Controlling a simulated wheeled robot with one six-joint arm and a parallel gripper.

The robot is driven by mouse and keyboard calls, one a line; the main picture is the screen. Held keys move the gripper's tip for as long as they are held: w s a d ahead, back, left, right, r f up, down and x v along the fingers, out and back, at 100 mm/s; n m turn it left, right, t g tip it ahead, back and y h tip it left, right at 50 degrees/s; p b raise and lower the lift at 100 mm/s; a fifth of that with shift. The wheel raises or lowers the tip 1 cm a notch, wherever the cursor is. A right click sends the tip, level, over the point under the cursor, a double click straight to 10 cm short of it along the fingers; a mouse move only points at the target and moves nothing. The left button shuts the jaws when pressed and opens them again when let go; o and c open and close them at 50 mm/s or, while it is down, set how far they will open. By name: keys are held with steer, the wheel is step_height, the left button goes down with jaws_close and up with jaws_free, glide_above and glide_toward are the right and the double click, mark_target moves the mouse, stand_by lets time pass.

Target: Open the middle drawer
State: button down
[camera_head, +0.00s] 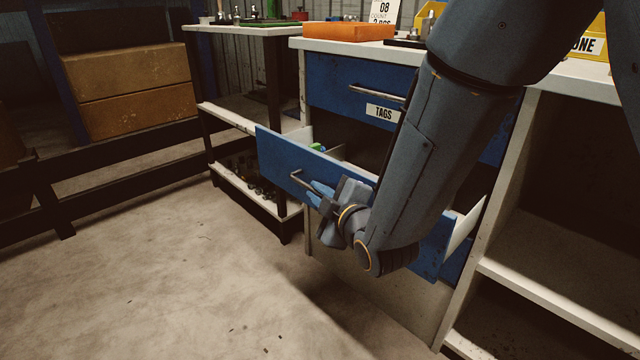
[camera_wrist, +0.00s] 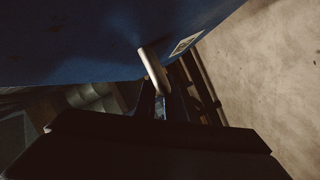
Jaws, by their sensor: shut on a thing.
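The middle drawer (camera_head: 276,156) has a blue front and stands pulled out from the cabinet, with its inside partly showing. Its bar handle (camera_head: 302,181) is at the drawer's front, and my gripper (camera_head: 318,192) is shut on it. In the wrist view the handle (camera_wrist: 153,68) runs down between the fingers of my gripper (camera_wrist: 163,100), below the blue drawer front (camera_wrist: 90,45). My arm hides the right part of the drawer front. A small green thing (camera_head: 317,147) shows inside the drawer.
The closed upper drawer (camera_head: 335,84) is labelled TAGS. Open shelves (camera_head: 530,270) stand at the right. A low shelf unit (camera_head: 240,115) with small parts is at the left. An orange tray (camera_head: 348,31) lies on the worktop. The floor (camera_head: 150,270) in front is clear.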

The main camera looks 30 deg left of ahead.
steer(key=shift+s+a, duration=0.3)
steer(key=shift+s, duration=0.55)
steer(key=c, duration=1.8)
jaws_free()
steer(key=shift+c, duration=0.2)
steer(key=p+v, duration=0.2)
steer(key=v, duration=0.5)
steer(key=shift+s+d, duration=0.25)
steer(key=shift+d, duration=0.05)
